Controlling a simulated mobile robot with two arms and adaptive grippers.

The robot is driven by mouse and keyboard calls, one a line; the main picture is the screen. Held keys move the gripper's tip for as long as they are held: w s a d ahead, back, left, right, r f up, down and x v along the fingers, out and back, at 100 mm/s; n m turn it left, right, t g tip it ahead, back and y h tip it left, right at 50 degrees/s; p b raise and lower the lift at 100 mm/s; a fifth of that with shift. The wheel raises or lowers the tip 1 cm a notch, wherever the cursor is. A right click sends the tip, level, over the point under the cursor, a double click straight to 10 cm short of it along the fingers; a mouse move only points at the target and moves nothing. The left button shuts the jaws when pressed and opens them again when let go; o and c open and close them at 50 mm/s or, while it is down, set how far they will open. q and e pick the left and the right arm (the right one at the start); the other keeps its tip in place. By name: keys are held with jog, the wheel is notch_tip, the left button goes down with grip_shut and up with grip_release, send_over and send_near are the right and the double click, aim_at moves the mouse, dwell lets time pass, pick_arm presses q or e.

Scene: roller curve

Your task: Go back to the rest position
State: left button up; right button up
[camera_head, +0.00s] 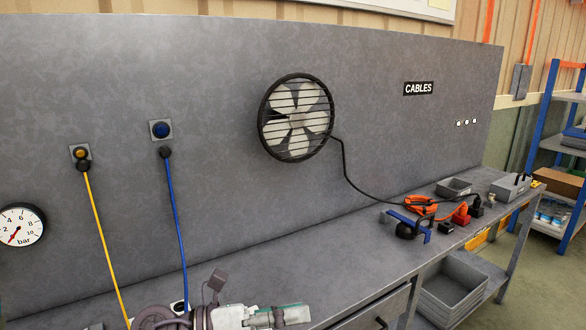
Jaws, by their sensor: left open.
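My left gripper (284,315) shows at the bottom edge, left of the middle, in front of the grey workbench (352,272). Its fingers point to the right, and I see nothing held in it. The lower part of the gripper and arm is cut off by the frame. My right gripper is not in view.
A blue cable (177,225) and a yellow cable (103,240) hang from the grey wall panel to the bench near my left arm. A fan (296,117) is on the panel. Tools, an orange cable (421,205) and a grey bin (455,187) crowd the bench's right end. The bench middle is clear.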

pick_arm(q)
jog(key=w+a+r+n+t+y, duration=0.1)
jog(key=w+a+n+t+y, duration=0.2)
jog(key=n+t, duration=0.6)
jog(key=w+a+r+n+t+y, duration=0.1)
jog(key=a+n+t+y, duration=0.35)
jog(key=n, duration=0.75)
jog(key=s+a+f+n+g+y, duration=0.2)
jog(key=s+a+f+n+y, duration=0.2)
jog(key=a+f+n+y, duration=0.85)
jog(key=s+f+n+g+h, duration=0.1)
jog(key=s+f+n+g, duration=0.4)
jog(key=s+f, duration=0.5)
jog(key=s+f+n+g+h, duration=0.1)
jog(key=s+f+n+g, duration=0.2)
jog(key=s+f+g, duration=0.7)
jog(key=s+f+t, duration=0.1)
jog(key=s+f, duration=0.1)
jog(key=f, duration=1)
jog(key=s+f+t, duration=0.1)
jog(key=s+f, duration=0.1)
jog(key=f, duration=0.9)
jog(key=s+a+f, duration=0.3)
jog(key=s+f, duration=1.3)
jog(key=shift+f+m+g, duration=0.15)
jog(key=shift+m+g, duration=0.2)
jog(key=shift+g, duration=0.1)
